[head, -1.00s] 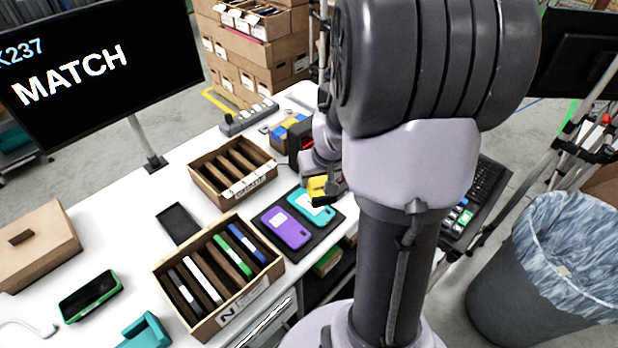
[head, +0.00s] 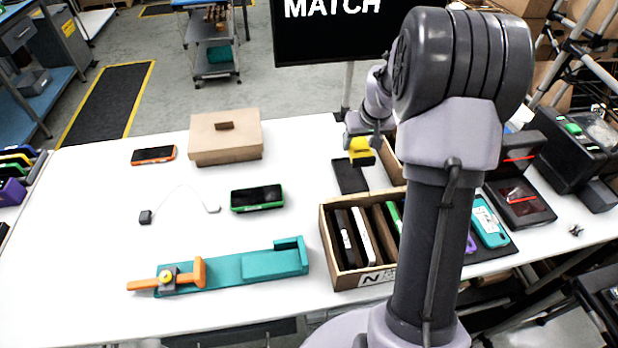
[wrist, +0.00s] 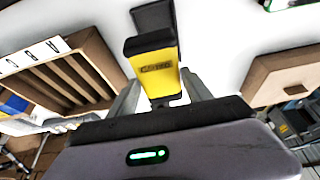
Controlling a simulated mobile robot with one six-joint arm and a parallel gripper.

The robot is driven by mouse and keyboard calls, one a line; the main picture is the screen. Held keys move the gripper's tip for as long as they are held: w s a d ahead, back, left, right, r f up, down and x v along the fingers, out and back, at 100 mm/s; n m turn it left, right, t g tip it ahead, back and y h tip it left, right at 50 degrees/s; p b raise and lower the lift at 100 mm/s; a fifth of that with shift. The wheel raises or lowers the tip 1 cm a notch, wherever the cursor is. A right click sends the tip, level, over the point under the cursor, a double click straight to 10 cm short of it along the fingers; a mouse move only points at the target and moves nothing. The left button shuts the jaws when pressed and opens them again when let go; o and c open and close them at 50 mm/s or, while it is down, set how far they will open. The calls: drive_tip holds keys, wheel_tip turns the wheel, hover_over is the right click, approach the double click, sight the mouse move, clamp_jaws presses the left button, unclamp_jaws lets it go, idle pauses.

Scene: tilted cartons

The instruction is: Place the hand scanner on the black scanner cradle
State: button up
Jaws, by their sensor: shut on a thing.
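The hand scanner (head: 361,157), yellow with black parts, is held by my gripper (wrist: 160,92) above the white table. In the wrist view the scanner's yellow top (wrist: 152,62) shows between the two fingers, which are shut on it. A flat black rectangular piece (head: 350,177), apparently the scanner cradle, lies on the table just below and left of the scanner in the head view. Its dark surface (wrist: 153,15) also shows beyond the scanner in the wrist view. I cannot tell the gap between them. My arm hides part of the gripper in the head view.
An open carton with upright phones (head: 347,273) stands in front of the black piece. A second divided carton (wrist: 85,72) is beside the gripper. A closed brown box (head: 226,150), a green-edged phone (head: 257,198) and a teal fixture (head: 258,266) are to the left, with clear table between.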

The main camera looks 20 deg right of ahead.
drive_tip(key=shift+w+a+f+b, duration=0.35)
drive_tip(key=shift+w+a+f, duration=0.15)
drive_tip(key=shift+w+f, duration=0.2)
drive_tip(key=b, duration=0.3)
approach(348, 172)
drive_tip(key=x, duration=0.4)
drive_tip(key=shift+w+d+f, duration=0.1)
drive_tip(key=shift+d+f, duration=0.05)
drive_tip(key=shift+f, duration=0.2)
drive_tip(key=shift+f+b, duration=0.15)
drive_tip(key=shift+b, duration=0.15)
drive_tip(key=o, duration=1.2)
